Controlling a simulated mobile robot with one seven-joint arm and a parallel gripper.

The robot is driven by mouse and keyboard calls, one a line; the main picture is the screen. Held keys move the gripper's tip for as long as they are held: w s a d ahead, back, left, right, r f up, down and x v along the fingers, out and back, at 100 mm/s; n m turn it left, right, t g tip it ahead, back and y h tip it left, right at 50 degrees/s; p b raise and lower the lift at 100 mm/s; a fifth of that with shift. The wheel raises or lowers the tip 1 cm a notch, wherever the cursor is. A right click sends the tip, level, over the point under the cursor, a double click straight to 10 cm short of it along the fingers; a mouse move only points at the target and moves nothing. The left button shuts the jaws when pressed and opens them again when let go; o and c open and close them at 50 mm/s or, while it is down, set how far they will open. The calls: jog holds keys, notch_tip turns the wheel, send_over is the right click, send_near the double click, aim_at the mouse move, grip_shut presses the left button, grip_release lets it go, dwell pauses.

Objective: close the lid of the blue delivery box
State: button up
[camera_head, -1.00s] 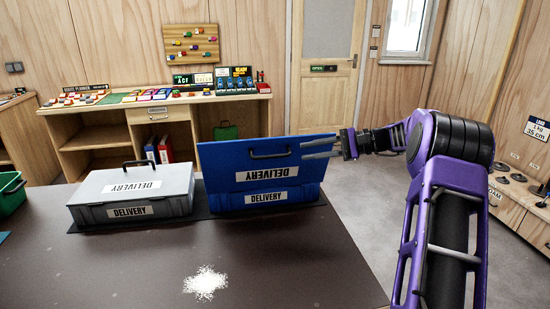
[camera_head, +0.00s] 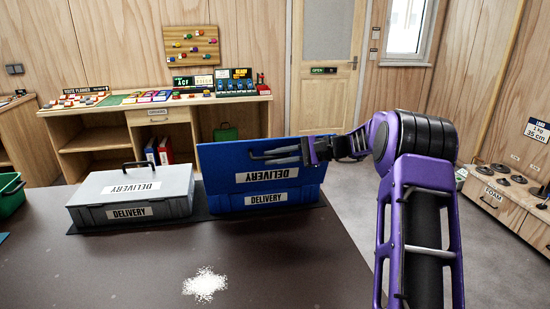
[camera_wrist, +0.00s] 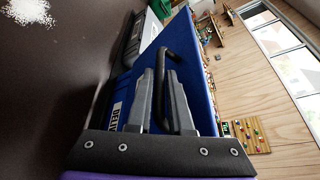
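The blue delivery box (camera_head: 228,203) stands on the dark table. Its blue lid (camera_head: 225,174) is raised and tilted, its outer face with an upside-down DELIVERY label towards me. A black handle (camera_wrist: 188,92) is near the lid's upper edge. My gripper (camera_head: 276,156) is in front of the lid's upper right part, its fingers pointing left across the handle area. In the wrist view the two grey fingers (camera_wrist: 164,85) are apart, with the handle close to them. Whether they touch the handle or lid I cannot tell. The box's inside is hidden behind the lid.
A closed grey delivery box (camera_head: 125,196) stands just left of the blue one. White powder (camera_head: 205,284) lies on the table (camera_head: 120,265) in front. A green crate (camera_head: 10,195) is at the left edge. A desk (camera_head: 155,115) with small items stands behind.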

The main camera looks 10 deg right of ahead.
grip_shut()
dwell(1.3)
